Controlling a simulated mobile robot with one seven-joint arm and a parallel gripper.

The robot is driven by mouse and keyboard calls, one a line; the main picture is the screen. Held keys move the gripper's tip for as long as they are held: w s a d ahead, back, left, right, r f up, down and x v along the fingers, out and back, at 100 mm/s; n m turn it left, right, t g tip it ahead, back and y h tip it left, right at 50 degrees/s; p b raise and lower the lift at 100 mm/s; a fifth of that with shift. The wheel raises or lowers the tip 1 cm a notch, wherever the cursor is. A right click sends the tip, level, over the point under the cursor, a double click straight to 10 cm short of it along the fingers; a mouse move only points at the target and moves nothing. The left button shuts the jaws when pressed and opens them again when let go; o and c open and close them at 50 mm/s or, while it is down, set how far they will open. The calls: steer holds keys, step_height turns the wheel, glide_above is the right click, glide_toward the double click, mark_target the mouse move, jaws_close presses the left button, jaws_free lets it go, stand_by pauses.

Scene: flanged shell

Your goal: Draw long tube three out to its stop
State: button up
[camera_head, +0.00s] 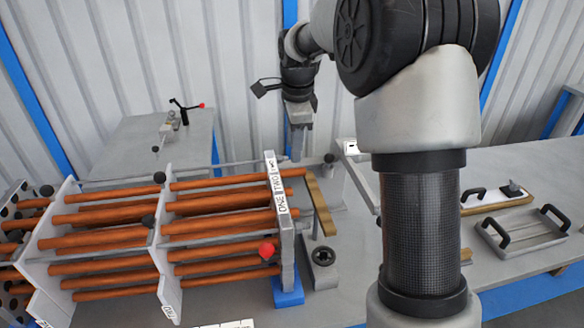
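Several long copper-coloured tubes (205,227) run through white upright plates in a bundle at the left. The labelled end plate (285,225) reads ONE and TWO, with a third mark at its far top that is too small to read surely. One tube end (292,172) shows just past the far top of this plate, near the third mark. My gripper (297,158) points down just beyond and above that tube end. I cannot tell whether its fingers touch anything or how wide they stand.
A red knob (267,249) sits at the near side of the end plate. A wooden strip (320,206) and a grey block with a round hole (322,262) lie right of the plate. A handled tray (522,232) stands far right. My arm hides the bench's middle.

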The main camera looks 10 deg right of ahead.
mark_target(292, 170)
steer(key=f, duration=0.2)
steer(key=w+f, duration=0.1)
steer(key=f, duration=0.5)
steer(key=shift+w+f, duration=0.25)
steer(key=shift+w, duration=0.15)
jaws_close()
